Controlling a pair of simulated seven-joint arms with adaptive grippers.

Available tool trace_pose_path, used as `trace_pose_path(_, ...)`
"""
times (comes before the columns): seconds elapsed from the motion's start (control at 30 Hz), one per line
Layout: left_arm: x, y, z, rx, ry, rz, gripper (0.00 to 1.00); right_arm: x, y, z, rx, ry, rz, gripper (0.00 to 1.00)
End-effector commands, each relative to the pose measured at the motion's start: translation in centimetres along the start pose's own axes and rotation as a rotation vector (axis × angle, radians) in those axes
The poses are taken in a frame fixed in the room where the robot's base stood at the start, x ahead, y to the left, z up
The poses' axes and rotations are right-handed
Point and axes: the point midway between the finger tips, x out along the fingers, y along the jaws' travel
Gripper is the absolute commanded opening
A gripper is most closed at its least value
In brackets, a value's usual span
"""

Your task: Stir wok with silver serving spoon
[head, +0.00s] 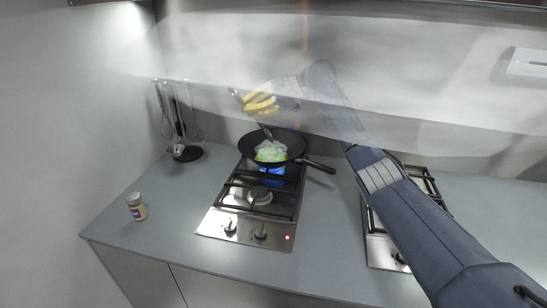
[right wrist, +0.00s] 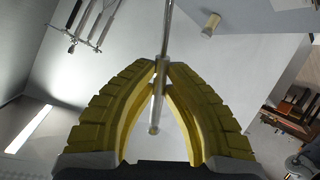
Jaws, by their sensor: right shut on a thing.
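A black wok (head: 245,150) sits on the rear burner of the left hob, its handle pointing right. Pale white and green food (head: 270,151) lies in it. My right gripper (head: 262,104) is above the wok, its yellow fingers shut on the silver serving spoon (head: 266,131). The spoon slants down from the fingers to the wok; its bowl cannot be made out clearly. In the right wrist view the yellow fingertips (right wrist: 162,72) close on the spoon's thin silver handle (right wrist: 167,35), whose end shows between the fingers. My left gripper is not in view.
A utensil stand (head: 187,154) with hanging tools, including a whisk, is left of the wok. A small jar (head: 137,206) stands on the counter at front left. A second hob (head: 380,248) is at right, partly behind my arm. A see-through pale hood spans the top.

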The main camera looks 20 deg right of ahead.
Motion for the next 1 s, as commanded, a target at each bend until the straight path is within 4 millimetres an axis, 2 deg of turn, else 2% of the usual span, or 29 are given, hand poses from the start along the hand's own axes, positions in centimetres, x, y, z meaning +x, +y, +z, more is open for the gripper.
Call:
trace_pose_path(0.63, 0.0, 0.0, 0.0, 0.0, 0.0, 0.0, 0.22, -0.2, 0.1, -0.5, 0.0, 0.0, 0.001, 0.0)
trace_pose_path(1.0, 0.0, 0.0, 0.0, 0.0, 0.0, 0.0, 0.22, -1.4, 1.3, -2.6, -0.001, 0.0, 0.001, 0.0)
